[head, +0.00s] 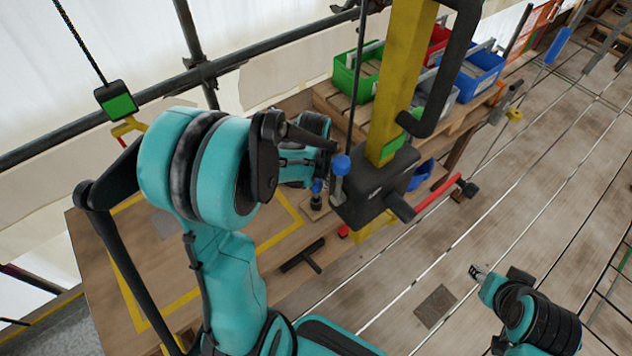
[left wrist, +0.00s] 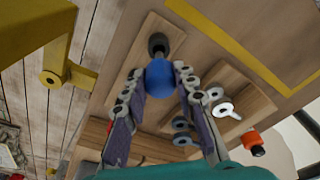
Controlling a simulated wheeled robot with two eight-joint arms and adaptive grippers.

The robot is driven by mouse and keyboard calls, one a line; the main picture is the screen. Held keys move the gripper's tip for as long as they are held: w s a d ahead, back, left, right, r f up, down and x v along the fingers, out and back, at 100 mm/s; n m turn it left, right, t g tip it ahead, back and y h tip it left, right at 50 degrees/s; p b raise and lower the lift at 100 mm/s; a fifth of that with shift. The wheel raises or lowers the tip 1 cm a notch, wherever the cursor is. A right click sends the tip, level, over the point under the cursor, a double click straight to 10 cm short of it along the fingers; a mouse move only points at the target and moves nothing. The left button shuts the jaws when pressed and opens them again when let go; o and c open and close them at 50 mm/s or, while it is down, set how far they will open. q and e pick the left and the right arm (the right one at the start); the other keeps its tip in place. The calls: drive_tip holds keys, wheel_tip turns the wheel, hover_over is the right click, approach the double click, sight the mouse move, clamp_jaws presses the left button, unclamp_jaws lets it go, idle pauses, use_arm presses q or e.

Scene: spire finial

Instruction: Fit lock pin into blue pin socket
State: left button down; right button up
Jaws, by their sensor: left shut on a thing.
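The lock pin's blue ball knob (left wrist: 158,77) is between the fingertips of my left gripper (left wrist: 157,72) in the left wrist view, and the gripper is shut on it. A dark cylindrical part (left wrist: 158,44) shows just beyond the knob, over a wooden board. In the head view the blue knob (head: 317,186) is partly covered by my left gripper (head: 318,178). A blue-topped grey post (head: 341,166) stands on the dark block (head: 376,188) just to its right; I cannot tell whether this is the blue socket. My right gripper (head: 478,271) is at lower right, away from these parts.
A yellow post (head: 400,75) with a black handle rises from the dark block. The wooden table (head: 160,240) carries yellow lines and a black T-shaped tool (head: 302,256). Green (head: 355,80) and blue (head: 480,72) bins stand behind. Grey rings (left wrist: 182,132) lie on a board.

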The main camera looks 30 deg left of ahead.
sight(316, 191)
use_arm(q)
drive_tip(key=shift+f+b, duration=2.25)
drive_tip(key=shift+f, duration=0.25)
drive_tip(key=c, duration=1.1)
unclamp_jaws()
drive_tip(key=shift+r, duration=0.1)
drive_tip(key=r, duration=0.4)
drive_tip(key=s+r, duration=0.1)
drive_tip(key=r, duration=0.7)
drive_tip(key=shift+s+d, duration=0.15)
drive_tip(key=shift+d, duration=0.1)
drive_tip(key=shift+f, duration=0.1)
